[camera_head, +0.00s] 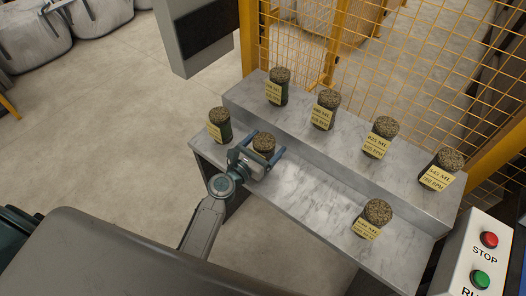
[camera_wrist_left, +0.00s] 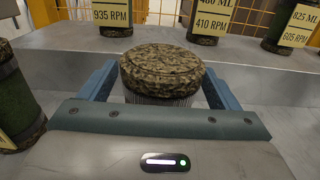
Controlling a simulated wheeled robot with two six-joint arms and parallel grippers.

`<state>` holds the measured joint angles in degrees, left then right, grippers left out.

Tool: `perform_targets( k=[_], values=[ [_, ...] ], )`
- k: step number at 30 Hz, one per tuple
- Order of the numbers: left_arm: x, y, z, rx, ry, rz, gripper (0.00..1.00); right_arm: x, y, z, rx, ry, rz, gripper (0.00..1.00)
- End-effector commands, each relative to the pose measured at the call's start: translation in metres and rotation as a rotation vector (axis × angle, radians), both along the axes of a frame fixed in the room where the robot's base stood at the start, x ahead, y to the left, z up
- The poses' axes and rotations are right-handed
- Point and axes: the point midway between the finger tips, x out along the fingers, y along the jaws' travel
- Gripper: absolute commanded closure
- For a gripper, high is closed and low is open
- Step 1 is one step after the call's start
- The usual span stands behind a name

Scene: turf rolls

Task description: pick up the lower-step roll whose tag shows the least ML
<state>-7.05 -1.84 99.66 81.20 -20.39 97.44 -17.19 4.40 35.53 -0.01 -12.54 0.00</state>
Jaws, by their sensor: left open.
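Three turf rolls with dark green sides and speckled brown tops stand on the lower step (camera_head: 309,195). The left one (camera_head: 219,124) and the right one (camera_head: 375,216) have yellow tags, too small to read surely. The middle roll (camera_head: 264,144) stands upright between the fingers of my left gripper (camera_head: 266,147); its tag is hidden. In the left wrist view this roll (camera_wrist_left: 161,72) has one blue finger on each side of it, and the gripper (camera_wrist_left: 160,86) is open around it. The left roll (camera_wrist_left: 14,95) shows at that view's left edge. My right gripper is out of view.
Several tagged rolls stand on the upper step (camera_head: 303,119), including one (camera_head: 326,109) behind the gripper and one (camera_head: 442,170) at the right end. A yellow mesh fence (camera_head: 400,75) rises behind. A STOP/RUN button box (camera_head: 474,255) stands at right.

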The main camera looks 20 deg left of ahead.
Motion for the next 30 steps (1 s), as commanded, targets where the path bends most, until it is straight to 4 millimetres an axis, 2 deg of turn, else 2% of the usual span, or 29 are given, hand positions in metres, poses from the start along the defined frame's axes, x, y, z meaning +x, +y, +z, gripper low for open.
perform_targets(
  k=[9, 18, 30],
  values=[
    [0.0058, -0.0024, -0.0004, 0.0, 0.0, -0.001, 0.16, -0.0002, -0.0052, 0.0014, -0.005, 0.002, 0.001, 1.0],
    [0.0056, -0.0024, -0.0005, 0.0, 0.001, -0.001, 0.75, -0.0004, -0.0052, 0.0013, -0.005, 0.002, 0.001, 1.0],
    [0.0074, -0.0037, 0.0055, 0.0, -0.001, 0.0, 0.76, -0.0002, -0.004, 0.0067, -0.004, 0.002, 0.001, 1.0]
  ],
)
